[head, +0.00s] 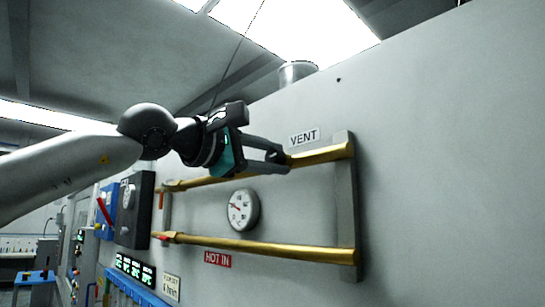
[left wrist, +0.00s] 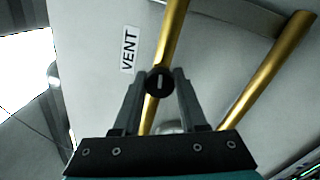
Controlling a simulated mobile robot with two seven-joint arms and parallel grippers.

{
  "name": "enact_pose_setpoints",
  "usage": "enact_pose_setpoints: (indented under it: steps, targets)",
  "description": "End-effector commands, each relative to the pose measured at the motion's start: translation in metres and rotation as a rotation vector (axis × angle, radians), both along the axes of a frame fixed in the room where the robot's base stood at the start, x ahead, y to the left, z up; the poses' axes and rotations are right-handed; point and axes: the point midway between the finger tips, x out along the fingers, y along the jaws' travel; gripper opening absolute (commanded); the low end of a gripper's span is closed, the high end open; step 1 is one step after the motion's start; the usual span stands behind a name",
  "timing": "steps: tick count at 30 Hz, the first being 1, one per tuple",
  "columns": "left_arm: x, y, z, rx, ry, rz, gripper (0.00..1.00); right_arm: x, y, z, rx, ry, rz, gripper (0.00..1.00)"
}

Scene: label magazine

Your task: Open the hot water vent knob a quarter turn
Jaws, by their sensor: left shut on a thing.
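The vent knob (left wrist: 160,81) is a small round black knob with a light line across its face, on the upper brass pipe beside the VENT label (head: 304,137). My left gripper (left wrist: 160,84) has its two fingers on either side of the knob and is shut on it. In the head view my left gripper (head: 284,160) reaches to the upper pipe (head: 324,155) and its fingers hide most of the knob. The light line runs roughly along the fingers in the left wrist view. My right gripper is not in view.
A lower brass pipe (head: 270,247) with a red HOT IN label (head: 217,259) runs below. A round gauge (head: 243,209) sits between the pipes. A grey bracket (head: 346,205) holds their right ends. The wall to the right is bare.

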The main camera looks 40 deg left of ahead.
Motion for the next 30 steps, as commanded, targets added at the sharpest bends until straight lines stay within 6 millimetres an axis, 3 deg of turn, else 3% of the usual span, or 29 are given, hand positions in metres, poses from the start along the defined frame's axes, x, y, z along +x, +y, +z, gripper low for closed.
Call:
enact_pose_setpoints:
  steps: [7,8,15,24,30]
  targets:
    - [-0.001,0.0,0.002,0.0,-0.005,0.0,0.0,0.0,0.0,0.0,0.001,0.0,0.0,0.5]
    - [-0.001,0.0,0.002,-0.001,-0.005,0.0,0.44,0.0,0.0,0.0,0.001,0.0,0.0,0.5]
    - [0.0,0.0,0.001,-0.002,-0.003,0.0,0.71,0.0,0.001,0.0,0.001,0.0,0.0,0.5]
    - [-0.002,0.0,0.0,-0.002,-0.002,0.0,0.71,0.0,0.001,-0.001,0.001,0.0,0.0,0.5]
    - [-0.018,0.001,-0.001,-0.004,-0.004,-0.001,0.71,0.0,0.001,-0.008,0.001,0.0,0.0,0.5]
